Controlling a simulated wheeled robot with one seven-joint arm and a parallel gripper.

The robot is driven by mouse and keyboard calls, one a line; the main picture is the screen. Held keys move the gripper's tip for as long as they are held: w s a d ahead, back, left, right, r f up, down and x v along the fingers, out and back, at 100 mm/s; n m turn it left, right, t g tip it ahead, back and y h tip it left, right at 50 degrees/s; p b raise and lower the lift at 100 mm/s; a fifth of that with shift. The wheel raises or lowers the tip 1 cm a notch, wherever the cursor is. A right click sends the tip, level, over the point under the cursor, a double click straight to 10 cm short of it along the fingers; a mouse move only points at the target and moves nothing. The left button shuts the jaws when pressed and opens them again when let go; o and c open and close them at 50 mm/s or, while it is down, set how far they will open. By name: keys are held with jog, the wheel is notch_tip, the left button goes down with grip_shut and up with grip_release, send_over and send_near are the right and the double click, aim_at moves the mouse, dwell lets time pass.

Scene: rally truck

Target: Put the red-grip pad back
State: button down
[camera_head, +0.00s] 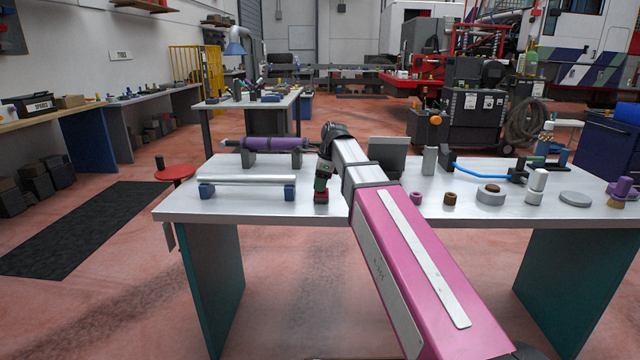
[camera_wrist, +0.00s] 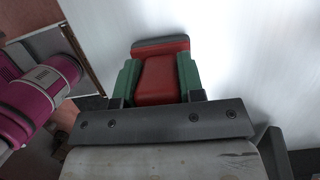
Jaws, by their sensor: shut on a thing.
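My gripper (camera_wrist: 158,75) points down with its green fingers shut on the red-grip pad (camera_wrist: 158,78). The pad has a red block grip between the fingers and a red body with a dark grey edge beyond them. In the head view the pad (camera_head: 321,197) shows as a small red piece under my gripper (camera_head: 321,184), close to the front part of the metal table (camera_head: 250,211). I cannot tell whether it touches the tabletop. The pad's underside is hidden.
Left of my gripper, a silver bar (camera_head: 246,180) lies on two blue blocks, and a purple roller (camera_head: 272,144) rests on dark stands behind. Right of my arm stand a brown ring (camera_head: 450,198), a grey ring (camera_head: 490,195), a white cylinder (camera_head: 537,180) and a grey disc (camera_head: 575,198).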

jog(key=shift+f, duration=0.35)
jog(key=c, duration=0.7)
grip_release()
jog(key=shift+c, duration=0.2)
jog(key=shift+r, duration=0.1)
